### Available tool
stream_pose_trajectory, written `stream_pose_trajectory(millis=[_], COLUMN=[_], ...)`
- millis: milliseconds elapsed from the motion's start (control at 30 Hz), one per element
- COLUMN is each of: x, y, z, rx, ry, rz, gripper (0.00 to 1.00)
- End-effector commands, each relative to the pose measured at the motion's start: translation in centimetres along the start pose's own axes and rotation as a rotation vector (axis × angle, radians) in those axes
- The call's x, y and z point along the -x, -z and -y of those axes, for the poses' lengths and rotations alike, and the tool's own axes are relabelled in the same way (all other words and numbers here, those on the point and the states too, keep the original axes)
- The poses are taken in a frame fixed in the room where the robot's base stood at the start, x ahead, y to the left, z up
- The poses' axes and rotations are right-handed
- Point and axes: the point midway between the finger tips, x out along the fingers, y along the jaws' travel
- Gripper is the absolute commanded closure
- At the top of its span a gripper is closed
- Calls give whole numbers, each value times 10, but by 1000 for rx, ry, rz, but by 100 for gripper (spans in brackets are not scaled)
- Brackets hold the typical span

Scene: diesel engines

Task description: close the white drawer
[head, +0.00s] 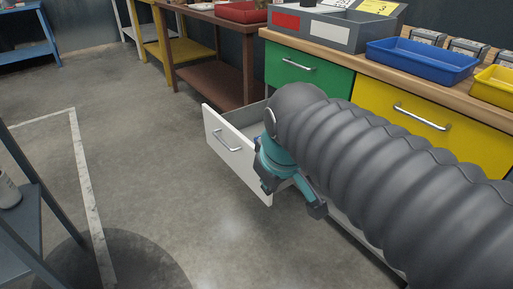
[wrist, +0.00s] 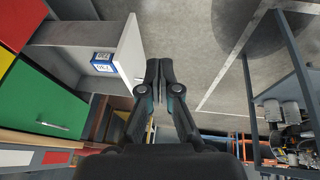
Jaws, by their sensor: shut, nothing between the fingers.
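The white drawer (head: 236,155) stands pulled out below the green drawer in the head view. Its front panel faces left and carries a silver handle (head: 227,141). My gripper (head: 312,206) is by the near end of the front panel, and my arm hides much of the drawer's right part.
The green drawer (head: 308,75) and yellow drawer (head: 430,118) sit shut under the wooden worktop. A blue tray (head: 420,62) and a yellow tray (head: 495,86) stand on top. A dark blue-grey stand (head: 28,205) is at left. Open concrete floor lies between it and the drawer.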

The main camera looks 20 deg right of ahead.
Motion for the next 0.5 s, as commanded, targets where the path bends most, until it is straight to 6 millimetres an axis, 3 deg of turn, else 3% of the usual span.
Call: stream_pose_trajectory(millis=[267, 500], x=[-25, -64], y=[86, 155], z=[-26, -42], rx=[552, 1019], ry=[25, 92], rz=[139, 253], gripper=[100, 100])
